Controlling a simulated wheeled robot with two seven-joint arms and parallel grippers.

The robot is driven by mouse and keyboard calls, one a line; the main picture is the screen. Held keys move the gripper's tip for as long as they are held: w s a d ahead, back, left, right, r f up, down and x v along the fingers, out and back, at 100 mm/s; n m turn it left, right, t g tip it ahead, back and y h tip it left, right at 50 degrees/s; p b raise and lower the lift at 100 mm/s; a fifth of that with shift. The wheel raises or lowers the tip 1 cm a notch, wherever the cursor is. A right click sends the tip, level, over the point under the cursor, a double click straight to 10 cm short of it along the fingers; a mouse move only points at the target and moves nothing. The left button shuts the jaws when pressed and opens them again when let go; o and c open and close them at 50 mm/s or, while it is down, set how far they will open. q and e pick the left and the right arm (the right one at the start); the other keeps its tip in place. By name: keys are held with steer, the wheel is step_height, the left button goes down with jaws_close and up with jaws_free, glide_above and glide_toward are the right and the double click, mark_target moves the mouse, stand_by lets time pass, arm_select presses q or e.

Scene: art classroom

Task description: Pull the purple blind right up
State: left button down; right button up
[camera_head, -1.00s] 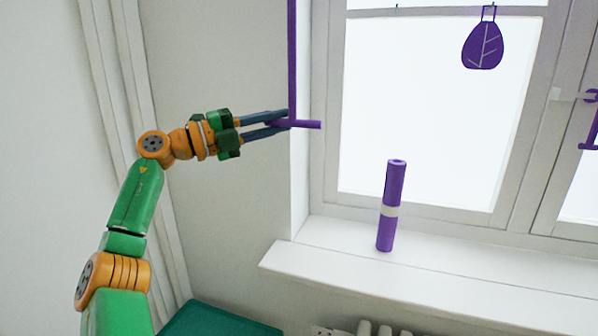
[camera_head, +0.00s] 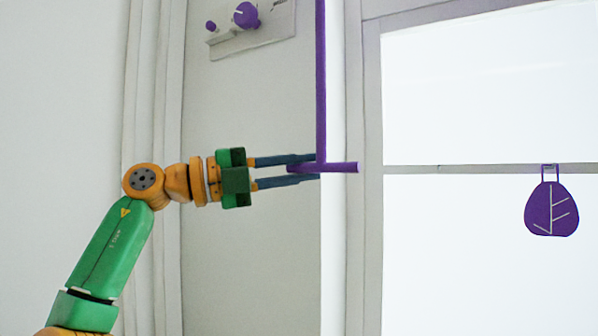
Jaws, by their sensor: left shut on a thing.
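A purple T-shaped pull handle (camera_head: 342,167) hangs from a long purple rod (camera_head: 321,80) beside the window frame. The rod runs up out of the top of the head view, and the blind itself is not visible. My left gripper (camera_head: 314,168) comes in level from the left, its two dark blue fingers one above the other, shut on the left part of the crossbar. The crossbar's right end sticks out past the fingers. My right gripper is not in view.
The bright window (camera_head: 455,90) lies to the right, with a horizontal bar across it. A purple leaf ornament (camera_head: 552,208) hangs from that bar. A light panel with purple knobs (camera_head: 246,15) is on the wall at upper left.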

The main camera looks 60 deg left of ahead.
arm_select(q)
steer(key=shift+s+r, duration=0.15)
steer(key=shift+r, duration=0.25)
steer(key=c, duration=0.9)
jaws_free()
steer(key=shift+o, duration=0.5)
steer(key=shift+w+f, duration=0.1)
steer(key=shift+w, duration=0.1)
steer(key=b+v, duration=0.1)
steer(key=v, duration=0.6)
steer(key=shift+s, duration=0.2)
steer(key=shift+w, duration=0.15)
steer(key=shift+f, duration=0.1)
